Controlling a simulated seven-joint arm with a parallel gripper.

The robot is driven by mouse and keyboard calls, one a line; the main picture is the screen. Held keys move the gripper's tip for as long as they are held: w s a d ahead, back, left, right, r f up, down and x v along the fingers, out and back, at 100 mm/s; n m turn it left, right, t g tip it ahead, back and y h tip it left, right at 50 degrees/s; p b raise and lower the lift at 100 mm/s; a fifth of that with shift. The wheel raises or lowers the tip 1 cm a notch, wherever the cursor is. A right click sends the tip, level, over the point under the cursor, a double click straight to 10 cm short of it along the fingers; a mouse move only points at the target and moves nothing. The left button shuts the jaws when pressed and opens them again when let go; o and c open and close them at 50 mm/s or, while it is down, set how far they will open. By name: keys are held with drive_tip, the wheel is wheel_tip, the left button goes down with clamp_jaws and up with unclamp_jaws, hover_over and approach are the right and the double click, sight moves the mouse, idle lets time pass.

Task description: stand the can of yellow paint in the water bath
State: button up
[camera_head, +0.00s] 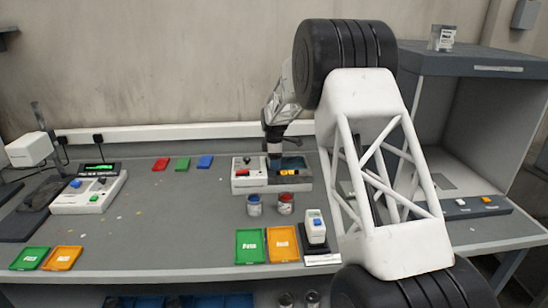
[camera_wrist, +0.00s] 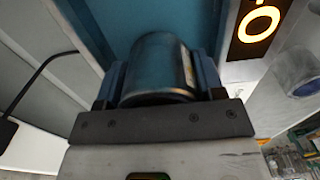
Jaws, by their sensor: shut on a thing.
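My gripper (camera_head: 274,147) is over the water bath (camera_head: 300,185) in the head view. In the wrist view my gripper (camera_wrist: 160,80) is shut on a metal can (camera_wrist: 158,60), with a finger on each side. A pale label strip shows at the can's right edge. The paint colour is not visible, so I cannot confirm that it is the yellow one. The bath's blue basin (camera_wrist: 108,18) surrounds the can in the wrist view. I cannot tell whether the can touches the bottom.
A blue-topped can (camera_head: 254,204) and a red-topped can (camera_head: 286,203) stand in front of the bath. Green (camera_head: 250,247) and orange (camera_head: 282,244) trays lie nearer the front. A fume hood (camera_head: 470,65) stands at the right. The bench left of the bath has free room.

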drive_tip(key=shift+f, duration=0.35)
drive_tip(key=shift+f, duration=0.6)
idle(0.6)
drive_tip(key=o, duration=1.1)
drive_tip(key=shift+c, duration=0.2)
drive_tip(key=shift+r, duration=3.9)
